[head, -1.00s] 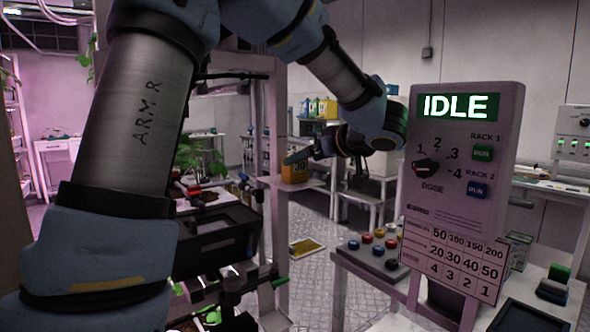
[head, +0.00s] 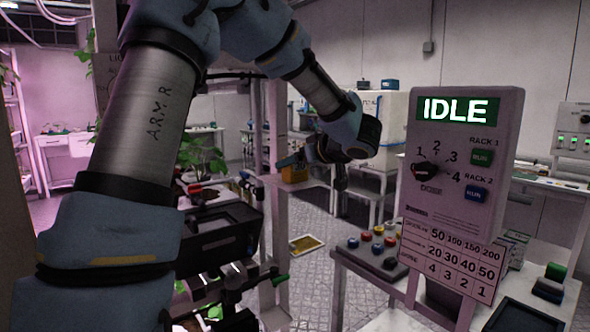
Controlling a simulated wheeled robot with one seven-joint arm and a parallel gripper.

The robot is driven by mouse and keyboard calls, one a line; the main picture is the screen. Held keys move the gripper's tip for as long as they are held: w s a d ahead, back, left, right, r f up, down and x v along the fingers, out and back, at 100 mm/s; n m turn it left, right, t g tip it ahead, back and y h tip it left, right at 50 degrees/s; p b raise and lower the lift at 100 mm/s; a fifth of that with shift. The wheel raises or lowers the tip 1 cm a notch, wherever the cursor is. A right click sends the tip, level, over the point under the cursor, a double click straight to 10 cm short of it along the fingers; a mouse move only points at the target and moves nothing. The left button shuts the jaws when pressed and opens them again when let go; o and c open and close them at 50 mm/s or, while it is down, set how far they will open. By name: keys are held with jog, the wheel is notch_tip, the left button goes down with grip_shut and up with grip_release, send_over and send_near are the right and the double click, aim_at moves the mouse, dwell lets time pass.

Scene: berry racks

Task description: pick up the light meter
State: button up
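A small yellow-orange device (head: 294,175), which looks like the light meter, sits on a small pale shelf on the rack post. My gripper (head: 318,165) is in front of it and just to its right, covering its upper part. One dark blue-tipped finger reaches left across the top of the device. A dark part of the gripper hangs down on the right. I cannot tell whether the finger touches the device, nor how far apart the fingers are.
A control panel (head: 462,190) reading IDLE stands at the right, with a button box (head: 374,248) below left of it. A rack with plants (head: 200,155) and a dark tray is at left centre. A yellow sheet (head: 306,244) lies on the open floor.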

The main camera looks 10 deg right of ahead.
jog(key=shift+r, duration=0.1)
grip_shut()
dwell(0.3)
